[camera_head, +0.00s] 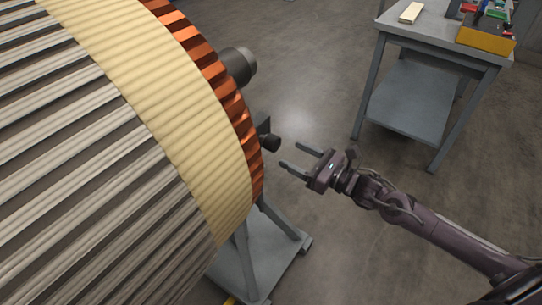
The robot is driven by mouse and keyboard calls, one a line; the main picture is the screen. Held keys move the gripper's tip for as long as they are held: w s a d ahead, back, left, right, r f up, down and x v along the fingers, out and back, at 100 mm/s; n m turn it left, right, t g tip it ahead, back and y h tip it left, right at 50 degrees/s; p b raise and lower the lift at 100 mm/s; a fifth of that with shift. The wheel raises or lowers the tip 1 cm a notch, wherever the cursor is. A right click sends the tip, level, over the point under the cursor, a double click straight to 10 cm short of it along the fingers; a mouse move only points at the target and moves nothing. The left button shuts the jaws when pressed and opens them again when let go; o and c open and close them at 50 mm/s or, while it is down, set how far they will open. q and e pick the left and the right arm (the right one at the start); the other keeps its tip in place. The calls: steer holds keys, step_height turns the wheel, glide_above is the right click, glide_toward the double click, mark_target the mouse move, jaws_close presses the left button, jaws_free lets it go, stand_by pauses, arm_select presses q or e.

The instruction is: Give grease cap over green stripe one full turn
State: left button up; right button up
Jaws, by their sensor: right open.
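A small dark round knob (270,142), which may be the grease cap, sticks out beside the right edge of the large rotor (190,120). No green stripe can be made out near it. My right gripper (290,156) is open and empty, just right of and a little below the knob in the picture. Its two fingers point left toward the knob and appear apart from it. My left gripper is not in view.
A thicker dark shaft end (239,65) juts out from the rotor above the knob. A grey stand (262,262) is under the rotor. A grey table (440,28) at the upper right holds a yellow bin (485,40) and a pale block (411,12). The floor between is clear.

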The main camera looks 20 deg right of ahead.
mark_target(278, 145)
steer(key=shift+w+a+r, duration=0.15)
steer(key=shift+w, duration=0.1)
steer(key=x, duration=0.4)
steer(key=shift+w+d+p, duration=0.1)
steer(key=shift+d+p, duration=0.1)
steer(key=shift+p, duration=0.2)
steer(key=shift+x, duration=1.15)
steer(key=shift+w+a, duration=0.35)
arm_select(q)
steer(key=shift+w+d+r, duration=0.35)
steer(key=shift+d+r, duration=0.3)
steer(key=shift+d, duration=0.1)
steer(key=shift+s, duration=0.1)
arm_select(e)
steer(key=c, duration=1)
